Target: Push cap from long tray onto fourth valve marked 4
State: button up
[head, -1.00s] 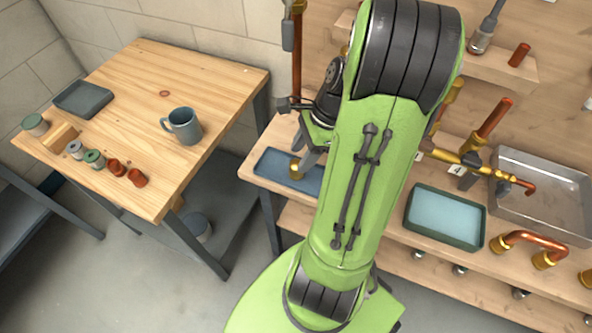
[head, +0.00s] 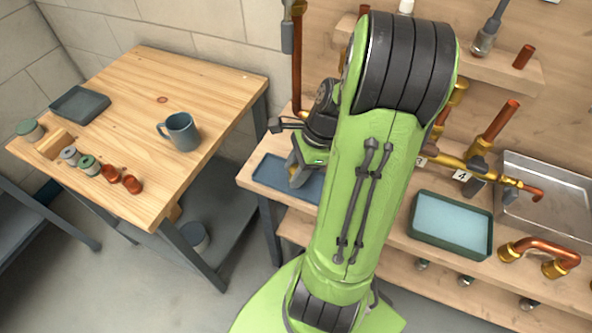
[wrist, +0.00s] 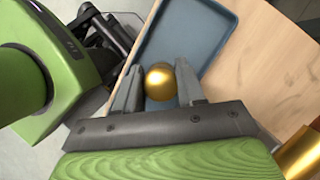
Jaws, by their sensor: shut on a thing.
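A round brass cap (wrist: 159,80) sits between my gripper's two fingers in the wrist view. My gripper (head: 300,178) is shut on it, over the long blue tray (head: 262,173). The tray also shows below the cap in the wrist view (wrist: 190,32). I cannot tell whether the cap still touches the tray floor. The fourth valve (head: 478,168) is on the brass pipe to the right of my arm, beside the white label 4 (head: 461,176). My arm hides part of the valve row.
A green-rimmed tray (head: 450,252) and a metal basin (head: 520,225) stand on the bench at right. Copper pipes (head: 499,121) rise behind. At left, a wooden table (head: 190,82) holds a mug (head: 183,132), a dark tray (head: 80,104) and several small parts.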

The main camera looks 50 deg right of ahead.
notch_tip(320, 180, up, 10)
jog(key=p, duration=0.5)
jog(key=shift+r, duration=0.15)
notch_tip(320, 180, up, 4)
jog(key=p, duration=0.5)
